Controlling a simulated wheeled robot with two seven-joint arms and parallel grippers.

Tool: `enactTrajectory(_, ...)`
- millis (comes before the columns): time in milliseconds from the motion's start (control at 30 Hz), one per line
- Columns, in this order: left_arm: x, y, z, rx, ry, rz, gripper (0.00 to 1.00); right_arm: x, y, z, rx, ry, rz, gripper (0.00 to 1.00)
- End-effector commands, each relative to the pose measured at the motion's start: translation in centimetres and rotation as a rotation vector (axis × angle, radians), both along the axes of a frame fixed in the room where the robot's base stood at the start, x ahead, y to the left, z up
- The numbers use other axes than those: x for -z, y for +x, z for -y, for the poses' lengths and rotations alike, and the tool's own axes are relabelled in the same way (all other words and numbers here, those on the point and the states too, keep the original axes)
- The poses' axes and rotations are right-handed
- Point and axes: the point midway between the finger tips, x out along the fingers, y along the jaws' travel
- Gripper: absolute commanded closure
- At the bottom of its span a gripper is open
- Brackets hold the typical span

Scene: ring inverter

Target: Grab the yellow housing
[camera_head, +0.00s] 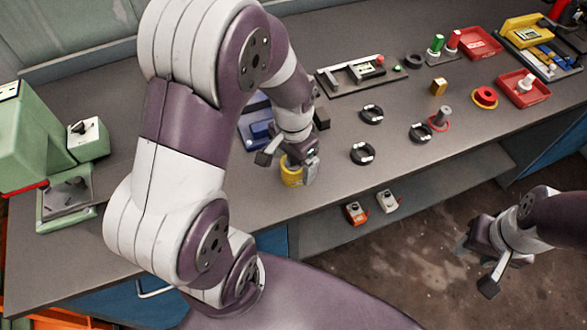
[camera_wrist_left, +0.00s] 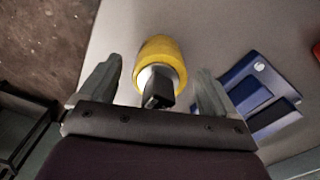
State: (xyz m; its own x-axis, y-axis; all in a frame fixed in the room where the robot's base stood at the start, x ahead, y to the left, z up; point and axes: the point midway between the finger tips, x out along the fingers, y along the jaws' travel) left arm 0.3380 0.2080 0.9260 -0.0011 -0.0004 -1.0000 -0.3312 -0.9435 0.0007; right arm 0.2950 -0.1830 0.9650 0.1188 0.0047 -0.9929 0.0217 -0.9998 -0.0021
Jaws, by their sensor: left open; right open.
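The yellow housing (camera_head: 290,172) is a yellow cylinder on the grey table, partly hidden by my left gripper in the head view. In the left wrist view the yellow housing (camera_wrist_left: 160,58) has a pale hollow or core with a dark part at its near side. My left gripper (camera_head: 287,157) is open, with its fingers apart on either side of the housing; I see no clear contact. In the left wrist view the fingertips (camera_wrist_left: 152,78) flank it. My right gripper (camera_head: 477,264) is open and empty over the floor, off the table's front edge.
Blue parts (camera_wrist_left: 262,90) lie just right of the housing in the wrist view. Several dark rings (camera_head: 362,153) lie on the table to the right. Red trays (camera_head: 541,97) stand farther right. A green machine (camera_head: 40,130) stands at left.

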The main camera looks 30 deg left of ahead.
Motion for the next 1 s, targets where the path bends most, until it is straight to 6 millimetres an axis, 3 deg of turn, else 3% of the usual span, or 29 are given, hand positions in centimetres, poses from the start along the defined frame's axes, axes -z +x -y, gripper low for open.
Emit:
enactTrajectory(100, 1.3, 0.0, 0.0, 0.001, 0.0, 0.001, 0.09, 0.2, 0.0, 0.0, 0.0, 0.0, 0.0, 0.57)
enactTrajectory(300, 1.3, 0.0, 0.0, 0.001, 0.0, 0.002, 0.09, 0.1, 0.0, 0.0, 0.0, 0.0, 0.0, 0.57)
enactTrajectory(367, 1.3, 0.0, 0.0, 0.001, 0.0, 0.002, 0.25, 0.1, 0.0, 0.0, 0.0, 0.0, 0.0, 0.57)
enactTrajectory(533, 1.3, 0.0, 0.0, 0.001, 0.0, 0.002, 0.8, 0.1, 0.0, 0.0, 0.0, 0.0, 0.0, 0.57)
enactTrajectory(833, 1.1, 0.1, 0.0, 0.0, 0.001, 0.004, 0.8, 0.1, 0.0, 0.0, 0.0, 0.0, 0.0, 0.57)
enactTrajectory(1000, -0.2, 0.1, 0.0, 0.0, 0.0, 0.006, 0.8, 0.0, 0.0, 0.0, 0.0, 0.0, 0.0, 0.57)
